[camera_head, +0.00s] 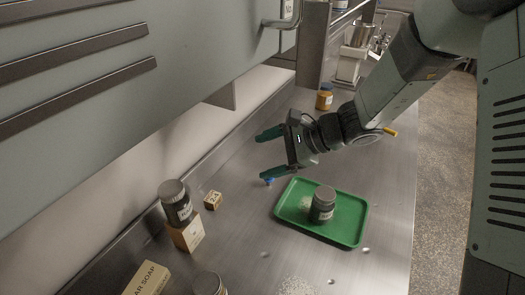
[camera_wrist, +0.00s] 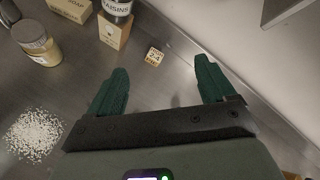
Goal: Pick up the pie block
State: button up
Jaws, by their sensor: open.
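Two pale wooden blocks are in view, and I cannot make out a clear pie picture on either. A small block (camera_head: 212,200) with dark markings lies on the steel counter near the wall; it also shows in the wrist view (camera_wrist: 154,56), just beyond and between my fingertips. A larger block (camera_head: 187,235) stands left of it under a dark-lidded raisins jar (camera_head: 176,205); its front has a small dark mark in the wrist view (camera_wrist: 113,32). My gripper (camera_head: 265,154) is open and empty, with green fingers apart above the counter, up and right of both blocks.
A green tray (camera_head: 348,240) holds a grey-lidded jar (camera_head: 322,205). A soap box (camera_head: 147,279) and another jar (camera_head: 208,284) stand at the near left. White crumbs (camera_wrist: 35,135) lie on the counter. An orange jar (camera_head: 324,97) stands farther back.

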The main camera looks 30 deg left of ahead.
jog(key=a+f+m+y, duration=0.2)
jog(key=a+f+m, duration=0.25)
jog(key=f, duration=0.35)
jog(key=m+t, duration=0.2)
jog(key=m, duration=0.3)
send_near(213, 197)
jog(key=shift+n+y, duration=0.25)
jog(key=shift+y, duration=0.05)
jog(key=x, duration=0.4)
jog(key=shift+a+f, duration=0.15)
jog(key=shift+f, duration=0.15)
jog(key=shift+x, duration=2.9)
jog(key=c, duration=1.1)
